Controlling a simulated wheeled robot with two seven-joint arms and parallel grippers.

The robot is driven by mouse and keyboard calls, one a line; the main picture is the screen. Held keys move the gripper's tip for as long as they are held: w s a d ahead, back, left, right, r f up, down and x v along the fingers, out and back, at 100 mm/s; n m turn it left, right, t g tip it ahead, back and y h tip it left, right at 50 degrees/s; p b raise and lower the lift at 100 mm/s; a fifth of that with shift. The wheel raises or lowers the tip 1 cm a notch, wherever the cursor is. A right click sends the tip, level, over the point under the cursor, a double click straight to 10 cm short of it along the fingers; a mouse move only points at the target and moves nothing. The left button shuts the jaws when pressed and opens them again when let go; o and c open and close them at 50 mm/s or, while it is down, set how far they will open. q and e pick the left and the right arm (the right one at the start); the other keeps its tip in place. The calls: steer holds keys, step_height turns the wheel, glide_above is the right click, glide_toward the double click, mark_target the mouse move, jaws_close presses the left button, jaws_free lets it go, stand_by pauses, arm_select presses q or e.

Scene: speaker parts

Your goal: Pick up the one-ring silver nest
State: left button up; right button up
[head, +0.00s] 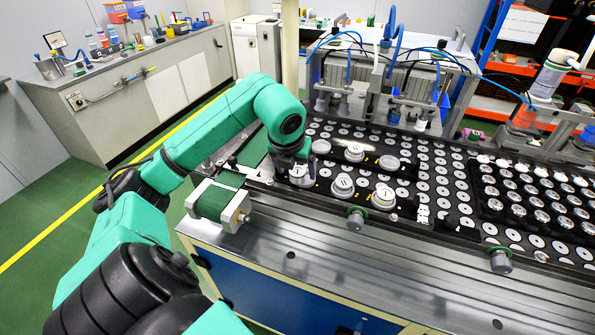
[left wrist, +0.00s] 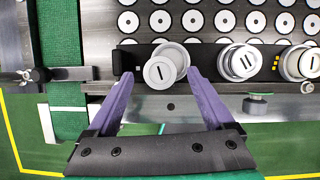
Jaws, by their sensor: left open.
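A silver round nest with a single dark bar on its top (left wrist: 160,72) sits in the black strip, between the tips of my left gripper (left wrist: 159,75). The purple fingers stand apart on either side of it, and no grip on it shows. In the head view this nest (head: 300,175) is just below my left gripper (head: 290,158), whose fingers are mostly hidden. A nest with two bars (left wrist: 243,62) stands to its right, also in the head view (head: 343,187). A third silver nest (left wrist: 304,63) is cut by the picture's right edge. My right gripper is out of view.
More silver pieces (head: 354,152) stand in a row behind. A black tray of white discs (head: 440,175) covers the bench's middle. A green-and-silver roller block (head: 217,204) is at the left corner. The metal front ledge (head: 330,250) is mostly clear.

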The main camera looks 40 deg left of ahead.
arm_select(q)
steer(key=shift+w+a+f, duration=0.1)
steer(key=shift+w+f, duration=0.2)
steer(key=shift+f, duration=0.3)
steer(key=shift+r, duration=0.1)
jaws_close()
